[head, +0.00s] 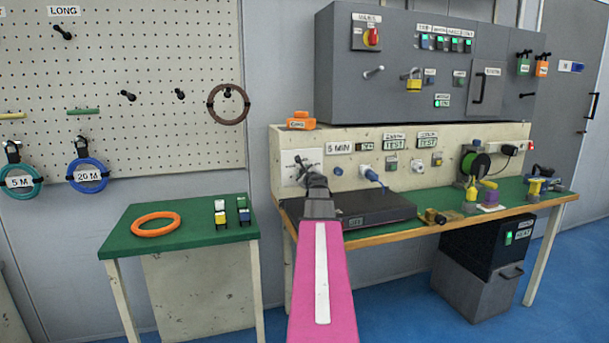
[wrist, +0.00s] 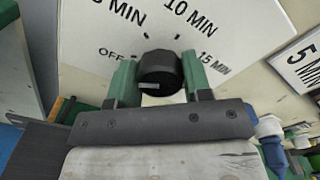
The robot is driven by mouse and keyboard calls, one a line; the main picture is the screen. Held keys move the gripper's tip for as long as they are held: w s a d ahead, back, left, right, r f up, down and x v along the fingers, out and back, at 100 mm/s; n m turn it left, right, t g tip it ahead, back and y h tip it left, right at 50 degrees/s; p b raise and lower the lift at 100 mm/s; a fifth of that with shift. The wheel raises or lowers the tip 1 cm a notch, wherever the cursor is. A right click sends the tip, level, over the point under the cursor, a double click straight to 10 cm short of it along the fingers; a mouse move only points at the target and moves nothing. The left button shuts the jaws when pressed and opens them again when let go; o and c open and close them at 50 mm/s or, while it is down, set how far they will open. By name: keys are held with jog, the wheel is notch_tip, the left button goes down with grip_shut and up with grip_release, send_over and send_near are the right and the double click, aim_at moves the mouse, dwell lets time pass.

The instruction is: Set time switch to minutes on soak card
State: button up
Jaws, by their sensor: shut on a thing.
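The time switch is a black round knob (wrist: 158,68) on a white dial card (wrist: 90,30) printed OFF, 10 MIN, 15 MIN and a partly cut-off mark ending in MIN. My gripper (wrist: 159,74) has its green fingers on either side of the knob and is shut on it. A short white line shows on the knob's near side; which mark it points to I cannot tell. In the head view the dial card (head: 293,158) is on the bench's back panel, and my arm hides most of the knob. A separate card reading 5 MIN (head: 340,147) is right of the dial.
A flat dark box (head: 370,207) lies on the green bench right of my arm. A blue plug (head: 371,175) sticks out of the panel nearby. An orange block (head: 301,121) sits on the panel top. A side table (head: 180,236) with an orange ring stands at left.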

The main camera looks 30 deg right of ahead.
jog(key=m, duration=0.6)
jog(key=shift+m, duration=2.6)
jog(key=o, duration=0.9)
jog(key=shift+o, duration=0.2)
jog(key=shift+s, duration=0.2)
jog(key=v, duration=1)
jog(key=shift+s, duration=0.25)
